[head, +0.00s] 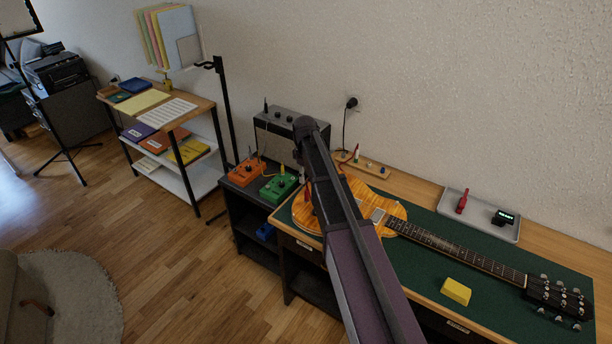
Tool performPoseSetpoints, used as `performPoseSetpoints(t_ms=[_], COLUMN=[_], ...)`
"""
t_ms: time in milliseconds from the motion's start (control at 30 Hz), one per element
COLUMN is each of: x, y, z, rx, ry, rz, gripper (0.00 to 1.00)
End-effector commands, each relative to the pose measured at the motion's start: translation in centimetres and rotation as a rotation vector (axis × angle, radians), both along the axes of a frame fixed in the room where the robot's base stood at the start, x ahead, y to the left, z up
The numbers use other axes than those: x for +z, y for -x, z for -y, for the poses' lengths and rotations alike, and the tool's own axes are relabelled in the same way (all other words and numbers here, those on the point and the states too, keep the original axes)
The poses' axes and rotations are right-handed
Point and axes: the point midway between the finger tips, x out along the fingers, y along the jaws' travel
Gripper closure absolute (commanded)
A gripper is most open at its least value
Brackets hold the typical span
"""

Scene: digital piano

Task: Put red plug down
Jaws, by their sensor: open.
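A red, narrow-ended object (462,203) lies in the grey tray (483,227) at the right; I cannot tell whether it is the red plug. Another small red upright piece (356,153) shows by the wooden strip with coloured spots (372,166), close to the wall. It is too small to tell what it is. My arm runs up through the middle of the view, over the orange guitar. My gripper cannot be made out in this view, and the arm hides part of the guitar body and bench.
The guitar (430,240) lies on a green mat (405,270) on the bench. A small black device (503,217) shares the tray. Orange (246,172) and green (279,187) pedals stand left, before a grey amplifier (288,125).

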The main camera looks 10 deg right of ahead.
Motion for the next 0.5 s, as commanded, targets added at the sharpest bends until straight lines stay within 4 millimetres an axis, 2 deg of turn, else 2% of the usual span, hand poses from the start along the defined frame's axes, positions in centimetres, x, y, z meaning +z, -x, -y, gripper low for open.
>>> performPoseSetpoints(t_ms=[33, 500], x=[0.9, 4.7], y=[0.0, -0.1], z=[0.0, -0.1], rx=[0.000, 0.000], ry=[0.000, 0.000], rz=[0.000, 0.000], gripper=[0.47, 0.47])
